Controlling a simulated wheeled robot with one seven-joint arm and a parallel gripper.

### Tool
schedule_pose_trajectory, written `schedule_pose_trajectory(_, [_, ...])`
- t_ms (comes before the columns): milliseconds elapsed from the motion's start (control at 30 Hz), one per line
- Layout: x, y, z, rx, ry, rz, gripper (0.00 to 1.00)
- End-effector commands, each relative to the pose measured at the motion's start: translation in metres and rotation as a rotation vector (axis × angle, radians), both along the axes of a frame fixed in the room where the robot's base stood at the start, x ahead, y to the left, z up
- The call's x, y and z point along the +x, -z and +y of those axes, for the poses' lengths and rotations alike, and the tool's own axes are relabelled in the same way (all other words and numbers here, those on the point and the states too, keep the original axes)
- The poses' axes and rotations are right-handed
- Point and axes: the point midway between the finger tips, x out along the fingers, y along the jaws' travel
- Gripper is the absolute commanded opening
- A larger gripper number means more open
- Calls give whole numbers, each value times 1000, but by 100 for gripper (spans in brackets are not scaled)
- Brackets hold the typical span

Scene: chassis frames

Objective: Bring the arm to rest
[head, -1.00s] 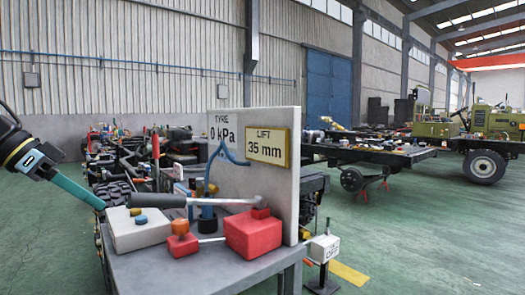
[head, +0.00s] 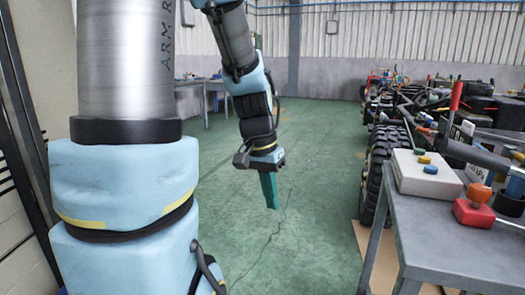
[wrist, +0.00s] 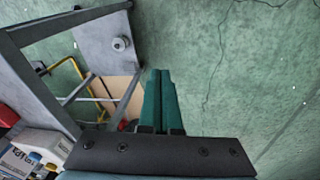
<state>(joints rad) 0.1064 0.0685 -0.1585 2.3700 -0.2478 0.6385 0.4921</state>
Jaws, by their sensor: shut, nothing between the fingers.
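My gripper (head: 270,190) hangs from my folded arm in the head view, with its teal fingers pointing down over open green floor. The fingers lie side by side, shut and empty. In the wrist view my gripper (wrist: 160,75) shows from behind, its two teal fingers close together above the floor. It is clear of the grey bench (head: 440,225), which stands to its right in the head view. Nothing touches the gripper in either view.
On the bench are a white box with coloured buttons (head: 424,172) and a red block with an orange knob (head: 475,208). A large black tyre (head: 380,175) stands behind the bench. Another table (head: 200,85) is at the back left. The green floor (head: 310,240) between is free.

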Motion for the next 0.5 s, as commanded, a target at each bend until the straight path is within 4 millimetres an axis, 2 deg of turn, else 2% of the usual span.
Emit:
schedule_pose_trajectory(33, [-5,8,19,30,-87,-5,0])
schedule_pose_trajectory(100, [-9,16,42,64,-203,-18,0])
schedule_pose_trajectory(300, [-28,35,94,117,-484,-58,0])
schedule_pose_trajectory(333, [-25,18,91,114,-477,-61,0])
schedule_pose_trajectory(500, [-25,-18,90,113,-472,-57,0])
